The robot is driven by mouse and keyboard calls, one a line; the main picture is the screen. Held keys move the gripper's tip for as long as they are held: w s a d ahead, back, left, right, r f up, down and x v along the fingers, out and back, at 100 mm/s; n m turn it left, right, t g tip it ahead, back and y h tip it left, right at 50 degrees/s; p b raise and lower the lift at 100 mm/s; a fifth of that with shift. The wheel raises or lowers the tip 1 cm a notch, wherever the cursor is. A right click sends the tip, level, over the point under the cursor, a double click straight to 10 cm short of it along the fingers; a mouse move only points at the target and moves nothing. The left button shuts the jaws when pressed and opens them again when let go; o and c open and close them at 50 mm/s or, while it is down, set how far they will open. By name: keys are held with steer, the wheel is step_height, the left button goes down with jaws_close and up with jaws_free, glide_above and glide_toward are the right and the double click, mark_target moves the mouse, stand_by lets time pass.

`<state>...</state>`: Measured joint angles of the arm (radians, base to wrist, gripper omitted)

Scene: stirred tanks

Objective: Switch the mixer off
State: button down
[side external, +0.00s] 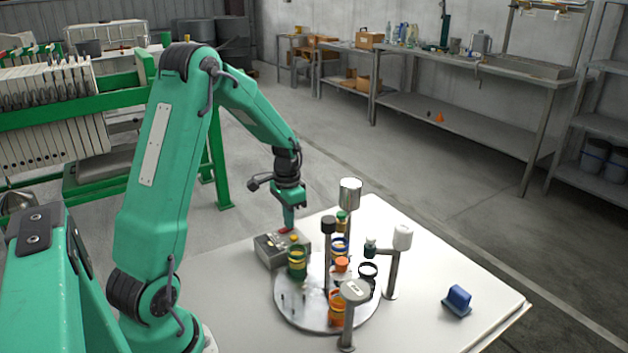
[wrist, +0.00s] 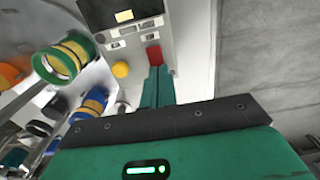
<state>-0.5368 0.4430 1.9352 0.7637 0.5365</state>
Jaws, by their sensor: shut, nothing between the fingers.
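The grey control box (side external: 273,251) stands on the white table beside a round plate. In the wrist view its panel (wrist: 138,38) shows a small lit display (wrist: 124,16), a yellow round button (wrist: 120,69) and a red switch (wrist: 154,57). My gripper (side external: 288,220) is shut and empty, pointing down over the far edge of the box. In the wrist view my fingertips (wrist: 157,74) are right at the red switch and partly cover it. I cannot tell whether they touch it. The switch's position is not readable.
The round plate (side external: 300,318) carries several coloured jars, including a green and yellow one (side external: 297,264). Posts with capped heads, one white (side external: 402,237), stand around it. A blue block (side external: 458,298) lies at the table's right.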

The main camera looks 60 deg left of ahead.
steer(key=shift+f, duration=0.2)
stand_by(0.5)
steer(key=shift+s, duration=0.2)
steer(key=shift+s+r, duration=0.2)
steer(key=shift+s, duration=0.3)
steer(key=shift+r, duration=0.15)
step_height(320, 180, up, 14)
steer(key=w, duration=0.2)
stand_by(0.6)
steer(key=shift+d, duration=0.1)
